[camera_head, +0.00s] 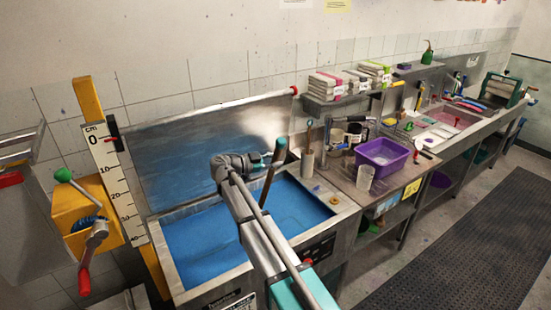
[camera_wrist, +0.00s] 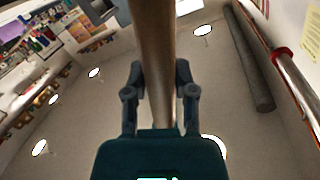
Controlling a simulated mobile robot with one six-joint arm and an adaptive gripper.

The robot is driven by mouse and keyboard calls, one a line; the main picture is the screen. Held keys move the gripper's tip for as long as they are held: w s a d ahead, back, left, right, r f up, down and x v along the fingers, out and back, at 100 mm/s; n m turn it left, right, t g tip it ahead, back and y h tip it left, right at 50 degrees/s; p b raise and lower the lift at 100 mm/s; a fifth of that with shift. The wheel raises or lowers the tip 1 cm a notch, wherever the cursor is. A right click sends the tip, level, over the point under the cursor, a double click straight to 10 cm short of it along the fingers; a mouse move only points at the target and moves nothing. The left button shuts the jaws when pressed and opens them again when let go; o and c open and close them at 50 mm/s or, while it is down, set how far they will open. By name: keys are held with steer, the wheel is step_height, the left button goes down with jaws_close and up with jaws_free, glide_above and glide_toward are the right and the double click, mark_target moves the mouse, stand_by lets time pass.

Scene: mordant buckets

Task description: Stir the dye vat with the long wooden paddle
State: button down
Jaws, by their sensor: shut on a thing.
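The dye vat (camera_head: 337,199) is a steel tank with blue dye (camera_head: 205,245) in it and a raised steel lid (camera_head: 215,145) behind. My gripper (camera_head: 268,163) is over the vat, shut on the long wooden paddle (camera_head: 272,180). The paddle's shaft is brown with a teal top end and leans slightly, top to the right. Its lower end is hidden by my arm and perhaps the dye; I cannot tell how deep it reaches. In the wrist view the shaft (camera_wrist: 155,50) runs between the two fingers of my gripper (camera_wrist: 159,85).
A cm scale (camera_head: 115,180) on a yellow post with a crank box (camera_head: 85,222) stands left of the vat. A wooden-handled tool in a holder (camera_head: 307,165), a clear beaker (camera_head: 364,178) and a purple tub (camera_head: 382,158) stand on the right bench. The floor mat (camera_head: 460,235) is clear.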

mark_target(283, 143)
steer(key=shift+s+r, duration=0.1)
stand_by(0.4)
steer(key=shift+s+d+r+p, duration=0.45)
steer(key=shift+s+r+p, duration=0.2)
steer(key=shift+r+p, duration=1.3)
steer(key=shift+s+d+r+p, duration=0.4)
steer(key=shift+s+r+p, duration=0.2)
steer(key=shift+r+p, duration=1.35)
steer(key=shift+s+d+r+p, duration=0.45)
steer(key=shift+s+r+p, duration=0.2)
steer(key=shift+r+p, duration=1.3)
steer(key=shift+f, duration=0.1)
steer(key=shift+f, duration=0.1)
steer(key=shift+f+b, duration=0.5)
steer(key=shift+b, duration=0.1)
step_height(283, 143, down, 19)
steer(key=b, duration=1.9)
steer(key=shift+r, duration=0.1)
